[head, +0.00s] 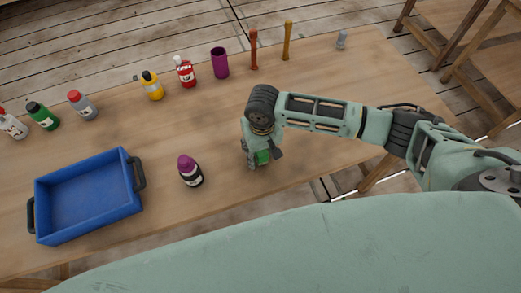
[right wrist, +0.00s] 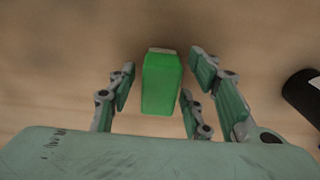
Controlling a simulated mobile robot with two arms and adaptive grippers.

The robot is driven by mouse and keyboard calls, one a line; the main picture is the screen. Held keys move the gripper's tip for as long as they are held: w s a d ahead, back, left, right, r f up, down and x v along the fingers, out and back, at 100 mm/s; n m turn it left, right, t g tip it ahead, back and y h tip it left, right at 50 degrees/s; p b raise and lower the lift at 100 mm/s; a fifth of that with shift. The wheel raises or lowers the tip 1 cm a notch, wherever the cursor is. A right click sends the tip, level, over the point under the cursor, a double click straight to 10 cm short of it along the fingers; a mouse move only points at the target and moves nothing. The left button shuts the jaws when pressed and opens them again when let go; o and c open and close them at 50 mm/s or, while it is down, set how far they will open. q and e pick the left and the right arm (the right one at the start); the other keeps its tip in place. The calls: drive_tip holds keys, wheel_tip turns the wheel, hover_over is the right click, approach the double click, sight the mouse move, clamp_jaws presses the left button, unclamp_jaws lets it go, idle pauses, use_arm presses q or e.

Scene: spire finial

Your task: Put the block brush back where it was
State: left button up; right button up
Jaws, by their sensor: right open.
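A green block (head: 263,157) with a pale strip at one end, which looks like the block brush, is on the wooden table near its front edge. In the right wrist view the green block (right wrist: 161,84) lies between the spread fingers. My right gripper (head: 252,158) is over it and open, with a visible gap on each side of the block. The gripper and wrist hide part of the block in the head view. My left gripper is not in view.
A purple-capped dark bottle (head: 190,171) stands left of the right gripper; a blue tray (head: 137,196) is further left. Several bottles, a purple cup (head: 219,62), an orange-red peg (head: 253,50) and a yellow peg (head: 287,40) line the back. The table right of the cup's front is clear.

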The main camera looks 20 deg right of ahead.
wheel_tip(320, 180, up, 12)
drive_tip(key=shift+s+r+b, duration=0.15)
drive_tip(key=shift+s+b, duration=0.2)
drive_tip(key=shift+b, duration=0.1)
idle(0.5)
